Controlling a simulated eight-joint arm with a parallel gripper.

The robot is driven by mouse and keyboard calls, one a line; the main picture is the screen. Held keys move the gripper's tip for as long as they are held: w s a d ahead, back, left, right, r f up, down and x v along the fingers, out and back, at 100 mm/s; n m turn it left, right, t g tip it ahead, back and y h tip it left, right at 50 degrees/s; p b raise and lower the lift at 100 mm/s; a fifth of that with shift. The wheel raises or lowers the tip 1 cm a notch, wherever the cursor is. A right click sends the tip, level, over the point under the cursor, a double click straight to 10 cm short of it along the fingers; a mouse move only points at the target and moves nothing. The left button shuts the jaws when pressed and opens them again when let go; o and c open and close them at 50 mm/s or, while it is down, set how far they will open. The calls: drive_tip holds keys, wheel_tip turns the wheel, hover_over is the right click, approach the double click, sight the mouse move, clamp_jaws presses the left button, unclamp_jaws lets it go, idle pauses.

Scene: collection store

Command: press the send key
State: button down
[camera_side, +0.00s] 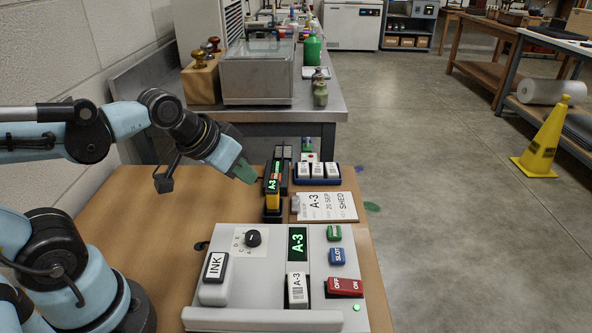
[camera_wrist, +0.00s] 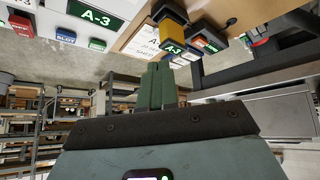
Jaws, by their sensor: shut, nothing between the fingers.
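A pale grey console (camera_side: 235,315) stands at the front of the wooden table. On its right side is a green key (camera_side: 334,233) above a blue SLOT key (camera_side: 337,256); the green key's small label is too small to read surely. The green key also shows at the upper left of the wrist view (camera_wrist: 98,44). No key legibly reads SEND. My gripper (camera_side: 244,171), with green fingers, is shut and empty. It is in the air behind the console, left of the small A-3 device, apart from the keys. The wrist view shows its fingers together (camera_wrist: 157,86).
The console bears a lit A-3 display (camera_side: 297,244), an INK block (camera_side: 214,279), a dial (camera_side: 253,239) and a red OFF/ON switch (camera_side: 345,287). A black-and-yellow A-3 device (camera_side: 272,190), a label card (camera_side: 335,207) and a blue tray (camera_side: 317,181) stand behind it.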

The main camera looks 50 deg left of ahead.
drive_tip(key=w+a+n+t, duration=0.2)
drive_tip(key=w+a+n, duration=0.5)
drive_tip(key=w, duration=0.6)
drive_tip(key=shift+w+a+n, duration=0.3)
drive_tip(key=shift+w+a, duration=0.1)
drive_tip(key=shift+a, duration=0.6)
drive_tip(key=shift+f, duration=4.4)
drive_tip(key=shift+f, duration=0.15)
drive_tip(key=shift+f, duration=0.25)
